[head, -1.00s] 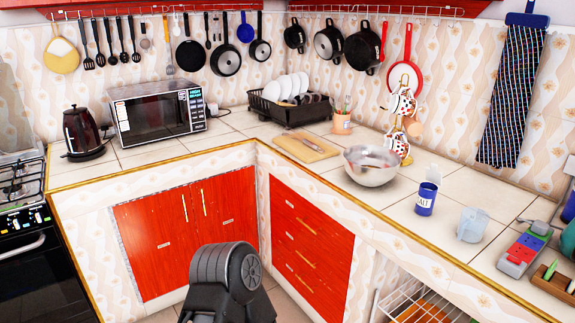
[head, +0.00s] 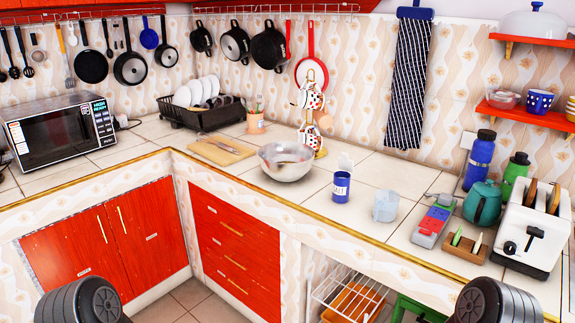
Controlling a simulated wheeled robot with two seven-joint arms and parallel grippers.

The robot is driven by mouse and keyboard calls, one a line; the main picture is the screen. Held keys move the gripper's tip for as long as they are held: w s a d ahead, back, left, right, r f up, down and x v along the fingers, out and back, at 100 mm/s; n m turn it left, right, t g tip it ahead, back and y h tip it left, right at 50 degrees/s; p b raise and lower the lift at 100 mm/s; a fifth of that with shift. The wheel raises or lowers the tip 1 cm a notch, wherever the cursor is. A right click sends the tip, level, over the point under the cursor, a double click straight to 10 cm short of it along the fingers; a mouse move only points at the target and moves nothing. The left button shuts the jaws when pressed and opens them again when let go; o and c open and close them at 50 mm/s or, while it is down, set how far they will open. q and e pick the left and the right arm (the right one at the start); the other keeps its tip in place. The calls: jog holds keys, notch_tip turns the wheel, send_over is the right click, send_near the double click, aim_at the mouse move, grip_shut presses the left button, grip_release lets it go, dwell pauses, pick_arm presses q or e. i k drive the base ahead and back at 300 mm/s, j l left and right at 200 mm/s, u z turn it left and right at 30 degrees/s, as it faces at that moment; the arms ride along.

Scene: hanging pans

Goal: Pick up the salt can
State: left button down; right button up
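The salt can (head: 341,187) is a small blue cylinder with a white label. It stands upright on the tiled counter in the head view, right of the metal bowl (head: 286,162) and left of a clear cup (head: 385,206). A pale, partly see-through shape shows just above its top. Two dark rounded parts of my arms show at the bottom left and bottom right edges. No gripper fingers are visible, and nothing of mine touches the can.
The tiled counter (head: 375,177) has some clear room behind the can. A toaster (head: 530,229), teal teapot (head: 482,203), bottles and a red-blue container (head: 433,222) crowd the right. A mug stand is behind the bowl. The counter's front edge runs below the can.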

aim_at(341, 182)
jog(key=i+j, duration=0.15)
jog(key=j, duration=0.2)
jog(key=i+j, duration=0.15)
jog(key=j, duration=0.15)
jog(key=i+j, duration=0.1)
jog(key=j, duration=0.25)
jog(key=i+j, duration=0.15)
jog(key=j, duration=0.2)
jog(key=i+j, duration=0.15)
jog(key=j, duration=0.2)
jog(key=i+j+z, duration=0.1)
jog(key=j, duration=0.2)
